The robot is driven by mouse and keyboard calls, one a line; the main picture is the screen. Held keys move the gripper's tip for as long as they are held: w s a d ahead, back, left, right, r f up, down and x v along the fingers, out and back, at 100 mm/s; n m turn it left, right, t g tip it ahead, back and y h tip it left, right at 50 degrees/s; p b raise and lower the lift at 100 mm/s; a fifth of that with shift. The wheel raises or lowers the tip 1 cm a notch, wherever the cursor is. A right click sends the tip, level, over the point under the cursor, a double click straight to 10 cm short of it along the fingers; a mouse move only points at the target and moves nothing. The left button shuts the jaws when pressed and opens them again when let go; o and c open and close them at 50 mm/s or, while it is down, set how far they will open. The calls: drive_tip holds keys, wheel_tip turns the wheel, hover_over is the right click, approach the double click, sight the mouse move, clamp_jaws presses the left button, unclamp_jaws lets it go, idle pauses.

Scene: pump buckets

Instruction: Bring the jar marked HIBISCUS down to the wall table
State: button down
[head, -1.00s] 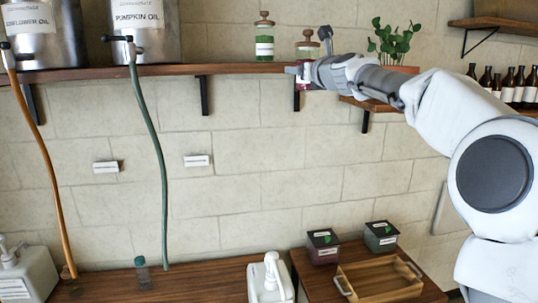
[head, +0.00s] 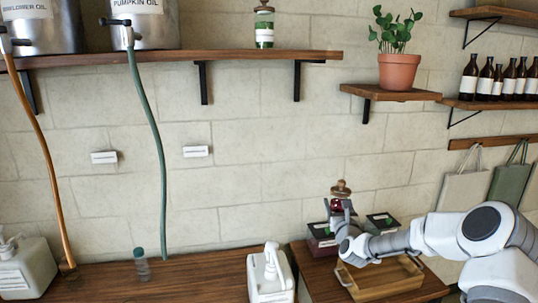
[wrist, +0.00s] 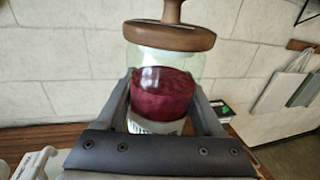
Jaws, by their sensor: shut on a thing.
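A glass jar (head: 339,191) with dark red contents and a brown knobbed wooden lid is in my gripper (head: 345,214). In the wrist view the jar (wrist: 165,88) stands upright between the two fingers, which are shut on its sides. Its white label is mostly hidden by my gripper, so I cannot read the name. In the head view the jar is over the back of a wooden table (head: 320,287) against the wall, by two dark boxes. I cannot tell whether it touches anything below.
The dark boxes (head: 321,243) (head: 382,222) and a wooden tray (head: 372,288) take up much of this table. A green jar (head: 264,28) sits on the upper shelf (head: 240,56). A potted plant (head: 399,70) is on a small shelf.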

drive_tip(key=s+a+f, duration=0.1)
drive_tip(key=s+f, duration=0.4)
drive_tip(key=f, duration=0.5)
drive_tip(key=s+a+f+b, duration=0.1)
drive_tip(key=s+a+f, duration=0.1)
drive_tip(key=s, duration=0.6)
drive_tip(key=s+a+f+b, duration=0.2)
drive_tip(key=s+a, duration=0.2)
drive_tip(key=s, duration=0.5)
drive_tip(key=shift+s+a+f+y, duration=0.2)
drive_tip(key=shift+a+y, duration=0.1)
drive_tip(key=shift+a, duration=0.1)
drive_tip(key=shift+d, duration=0.1)
